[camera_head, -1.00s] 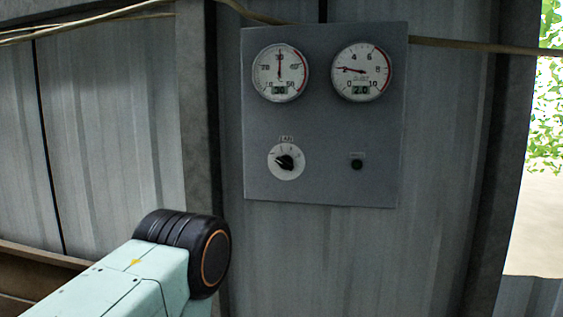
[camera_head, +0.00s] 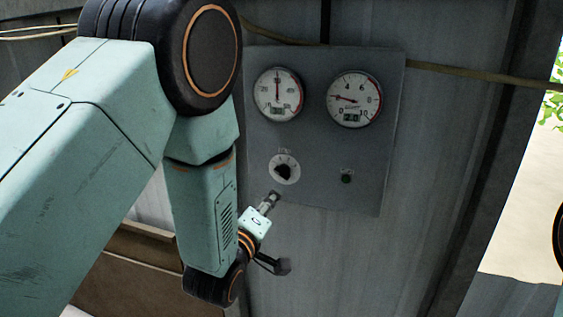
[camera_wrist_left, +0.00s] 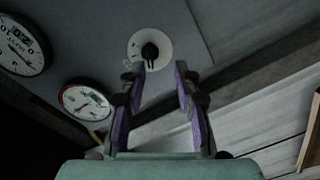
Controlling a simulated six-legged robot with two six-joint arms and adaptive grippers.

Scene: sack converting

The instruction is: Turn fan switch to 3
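The fan switch (camera_head: 284,170) is a black knob on a round white dial, low on the left of a grey panel (camera_head: 320,195). It also shows in the left wrist view (camera_wrist_left: 150,52), just beyond the fingertips. The dial's marks are too small to read, so I cannot tell the setting. My left gripper (camera_head: 278,232) is below the switch, one finger close under the dial. In the left wrist view its two fingers (camera_wrist_left: 161,72) are spread apart with nothing between them, and the knob is ahead of the left finger. My right gripper is out of view.
Two round gauges, left (camera_head: 278,94) and right (camera_head: 354,99), sit above the switch. A cable (camera_head: 480,75) runs along the corrugated wall. A brown ledge (camera_head: 130,270) is at lower left.

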